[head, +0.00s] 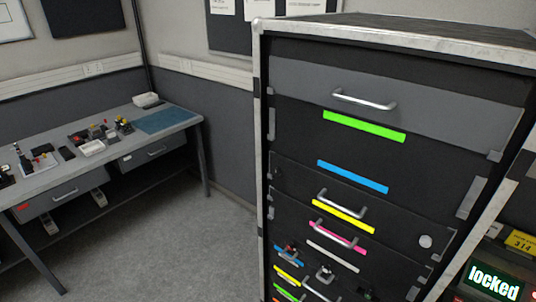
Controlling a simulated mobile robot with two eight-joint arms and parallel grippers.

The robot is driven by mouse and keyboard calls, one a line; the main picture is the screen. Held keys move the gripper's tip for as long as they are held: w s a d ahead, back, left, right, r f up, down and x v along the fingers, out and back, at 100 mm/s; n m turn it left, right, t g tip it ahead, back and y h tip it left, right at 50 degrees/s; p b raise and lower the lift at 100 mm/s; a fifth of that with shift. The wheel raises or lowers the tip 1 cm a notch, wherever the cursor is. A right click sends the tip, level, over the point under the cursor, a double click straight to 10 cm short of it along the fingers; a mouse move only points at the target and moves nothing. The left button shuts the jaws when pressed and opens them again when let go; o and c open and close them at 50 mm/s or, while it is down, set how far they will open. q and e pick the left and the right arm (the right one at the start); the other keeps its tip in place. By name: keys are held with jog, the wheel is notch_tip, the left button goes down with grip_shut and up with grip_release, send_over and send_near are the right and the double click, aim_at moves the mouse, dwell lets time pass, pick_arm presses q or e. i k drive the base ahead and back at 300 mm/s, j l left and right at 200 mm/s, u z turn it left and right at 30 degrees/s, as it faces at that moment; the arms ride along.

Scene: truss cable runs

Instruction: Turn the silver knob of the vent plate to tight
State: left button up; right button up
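A round silver knob (425,241) sits at the right side of a dark panel (390,215) in the tall rack. The panel carries a metal handle and a yellow strip; I cannot tell for sure that it is the vent plate. The knob is small here, and I cannot read its turn position or any mark by it. A small dark round part (277,173) is at the same panel's left end. Neither of my grippers is in view.
The tall rack (257,120) has metal edges, several handles and coloured strips. A green sign (494,283) reading "locked" is at the lower right. A workbench (95,165) with small items and drawers stands at the left. The floor (185,255) between is clear.

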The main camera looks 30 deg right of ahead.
aim_at(424, 240)
jog(key=z, duration=1.7)
